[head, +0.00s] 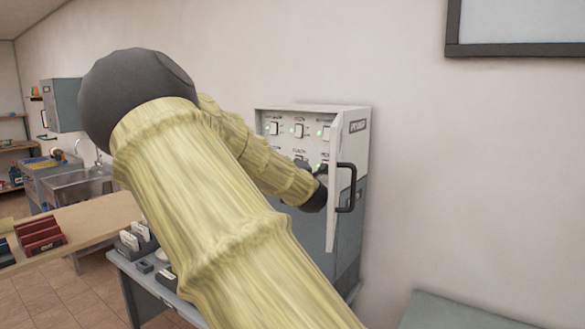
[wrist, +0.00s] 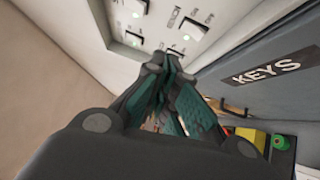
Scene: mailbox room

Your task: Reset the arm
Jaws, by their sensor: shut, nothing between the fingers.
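My arm stretches from the bottom of the head view toward a grey cabinet (head: 357,150). Its dark end is close to the cabinet front, beside the black handle (head: 346,188); the fingers cannot be made out there. In the wrist view my gripper (wrist: 163,68) is shut and empty, its fingertips together just below a light switch panel (wrist: 165,22). Whether the tips touch the panel I cannot tell. The panel carries several switches with small green lights; in the head view some of its lower part is hidden behind my arm.
A grey surface labelled KEYS (wrist: 272,66) lies close at the right of the wrist view. A desk (head: 133,272) with small items stands left of the cabinet. A wooden counter (head: 95,222) and a sink (head: 80,182) are farther left.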

